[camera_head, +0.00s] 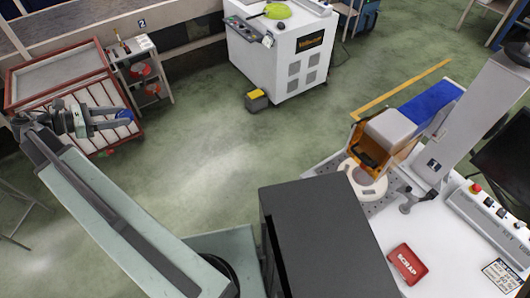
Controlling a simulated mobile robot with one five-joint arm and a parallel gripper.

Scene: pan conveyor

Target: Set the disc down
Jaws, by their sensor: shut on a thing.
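My gripper (115,119) is at the left of the head view, at the end of my long grey-green arm. The gripper and disc appear in front of a red-framed cart (100,56) at the far left. I cannot tell how high the disc is above the cart or whether it touches it.
A small grey shelf stand (139,45) with red items stands beside the cart. A white machine cabinet (285,65) stands at the back. A white workbench (445,265) with an orange machine (365,150) and a red SCRAP tray (407,264) is at right.

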